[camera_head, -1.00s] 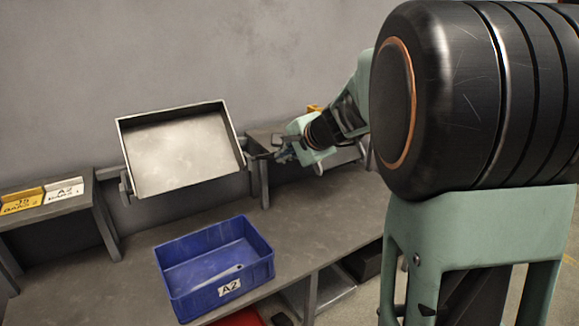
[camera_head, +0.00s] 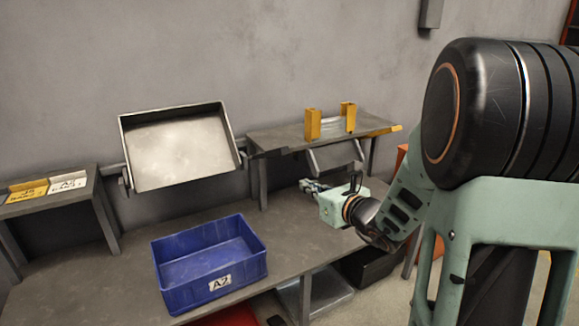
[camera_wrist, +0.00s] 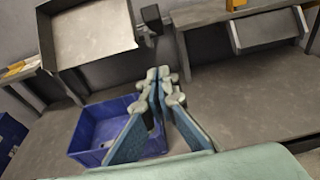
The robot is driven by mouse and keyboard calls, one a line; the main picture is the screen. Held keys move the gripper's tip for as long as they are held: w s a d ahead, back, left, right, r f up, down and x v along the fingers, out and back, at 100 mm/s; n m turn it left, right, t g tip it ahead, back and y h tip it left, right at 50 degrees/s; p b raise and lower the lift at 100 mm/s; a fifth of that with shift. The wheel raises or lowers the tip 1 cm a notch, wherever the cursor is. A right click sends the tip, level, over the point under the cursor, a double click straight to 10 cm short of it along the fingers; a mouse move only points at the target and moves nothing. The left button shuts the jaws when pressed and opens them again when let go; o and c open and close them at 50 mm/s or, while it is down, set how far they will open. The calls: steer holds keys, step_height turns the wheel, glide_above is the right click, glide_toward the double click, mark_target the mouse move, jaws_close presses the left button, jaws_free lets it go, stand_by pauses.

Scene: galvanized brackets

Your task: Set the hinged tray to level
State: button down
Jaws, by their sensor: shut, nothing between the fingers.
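The hinged tray (camera_head: 178,150) is a shallow metal tray with raised walls, at the back left of the bench in the head view. It is tilted, its inner face turned towards the camera, and hangs on a side bracket at each end. It also shows at the top left of the wrist view (camera_wrist: 95,35). My gripper (camera_head: 305,186) is right of the tray and lower, above the bench and apart from the tray. In the wrist view its fingers (camera_wrist: 160,80) are together with nothing between them.
A blue bin (camera_head: 210,262) labelled A2 stands on the bench (camera_head: 110,275) below the tray. A raised shelf (camera_head: 285,136) with yellow brackets (camera_head: 313,124) is at the back right. A left shelf (camera_head: 80,198) holds yellow and white labelled blocks. The bench between bin and right shelf is clear.

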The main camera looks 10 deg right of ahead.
stand_by(0.3)
steer(key=w+a+r+b, duration=0.1)
steer(key=w+a, duration=0.2)
steer(key=w, duration=0.8)
steer(key=shift+a+r+b, duration=0.2)
steer(key=shift+a+b, duration=0.05)
steer(key=shift+b, duration=0.15)
steer(key=shift+r+p, duration=0.15)
steer(key=shift+p, duration=0.15)
